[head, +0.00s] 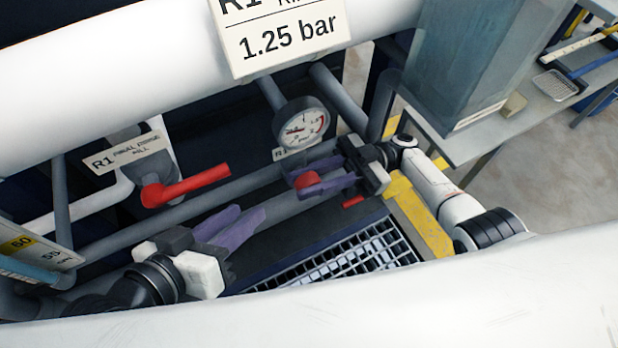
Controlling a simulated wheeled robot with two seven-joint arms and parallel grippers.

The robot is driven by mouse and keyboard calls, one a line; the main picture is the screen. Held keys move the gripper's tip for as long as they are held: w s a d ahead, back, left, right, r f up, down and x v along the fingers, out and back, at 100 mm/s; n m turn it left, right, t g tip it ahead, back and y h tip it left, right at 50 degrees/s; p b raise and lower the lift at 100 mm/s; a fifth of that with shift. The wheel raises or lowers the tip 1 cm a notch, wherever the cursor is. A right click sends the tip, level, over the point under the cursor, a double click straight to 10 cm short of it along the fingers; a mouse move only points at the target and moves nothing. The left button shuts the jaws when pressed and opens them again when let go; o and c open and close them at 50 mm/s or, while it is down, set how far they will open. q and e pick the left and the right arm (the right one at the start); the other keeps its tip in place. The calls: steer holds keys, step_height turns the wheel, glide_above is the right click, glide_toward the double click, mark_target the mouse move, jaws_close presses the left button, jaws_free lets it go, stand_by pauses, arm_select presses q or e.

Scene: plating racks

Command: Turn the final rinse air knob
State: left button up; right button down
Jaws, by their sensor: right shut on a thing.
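The red knob (306,181) sits on the pipework below the round pressure gauge (302,126). My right gripper (304,179) comes in from the right and is shut on the red knob, with a purple finger on either side of it. The fingers hide part of the knob. The gauge has a white face and a red mark; its exact reading is too small to tell. My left gripper (249,210) is at the lower left, apart from the knob, with its purple fingers slightly apart and nothing between them.
A red lever valve (185,186) labelled R1 final rinse stands left of the knob. A sign (285,45) reads 1.25 bar on the white pipe above. A metal grating (345,258) lies below. A grey table (470,140) stands at right.

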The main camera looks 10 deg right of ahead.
steer(key=shift+d, duration=0.1)
steer(key=c, duration=1.8)
jaws_free()
steer(key=shift+h, duration=0.3)
